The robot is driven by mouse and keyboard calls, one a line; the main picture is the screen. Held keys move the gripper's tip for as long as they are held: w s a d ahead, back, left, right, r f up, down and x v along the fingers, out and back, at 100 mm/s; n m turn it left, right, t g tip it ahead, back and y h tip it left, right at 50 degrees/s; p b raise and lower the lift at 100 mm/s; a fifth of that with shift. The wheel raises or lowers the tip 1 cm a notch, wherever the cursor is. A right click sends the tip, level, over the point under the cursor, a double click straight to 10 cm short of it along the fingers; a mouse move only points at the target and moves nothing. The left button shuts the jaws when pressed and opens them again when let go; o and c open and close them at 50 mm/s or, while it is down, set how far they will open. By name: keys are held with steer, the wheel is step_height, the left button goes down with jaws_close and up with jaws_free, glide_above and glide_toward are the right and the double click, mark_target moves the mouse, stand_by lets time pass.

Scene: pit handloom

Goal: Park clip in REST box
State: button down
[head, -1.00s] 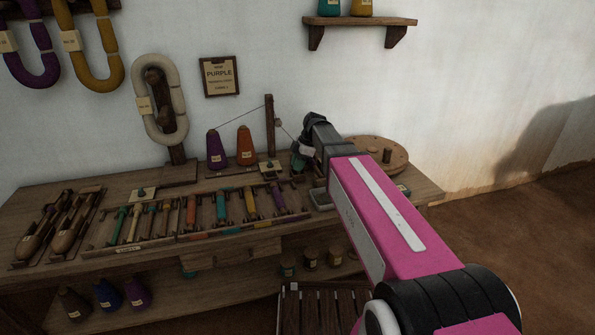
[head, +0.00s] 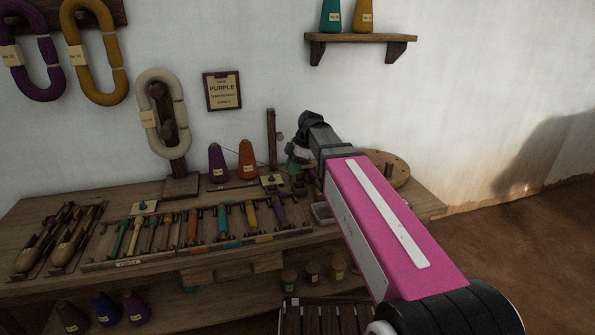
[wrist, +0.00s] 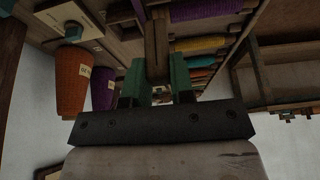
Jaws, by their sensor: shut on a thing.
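My gripper (head: 297,160) is above the back right part of the bench, just right of a wooden post (head: 271,138). In the wrist view its green fingers (wrist: 156,82) are shut on a brown wooden clip (wrist: 157,42), which sticks out beyond the fingertips. The clip is too small and covered to make out in the head view. A small pale open tray (head: 322,213) sits on the bench below my forearm. I can read no REST label, so I cannot tell whether this tray is the REST box.
Purple (head: 217,162) and orange (head: 247,160) cones stand left of the post. Several coloured bobbins lie in a rack (head: 245,243) along the bench front. A round wooden disc (head: 392,170) lies behind my arm. Shuttles (head: 75,240) are at the left.

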steer(key=s+a+r, duration=0.2)
steer(key=s+r, duration=0.1)
steer(key=s, duration=0.1)
steer(key=w+a+f, duration=0.2)
steer(key=w+a, duration=0.4)
steer(key=w, duration=0.2)
steer(key=shift+f, duration=4.2)
steer(key=c, duration=0.6)
jaws_free()
steer(key=shift+r, duration=4)
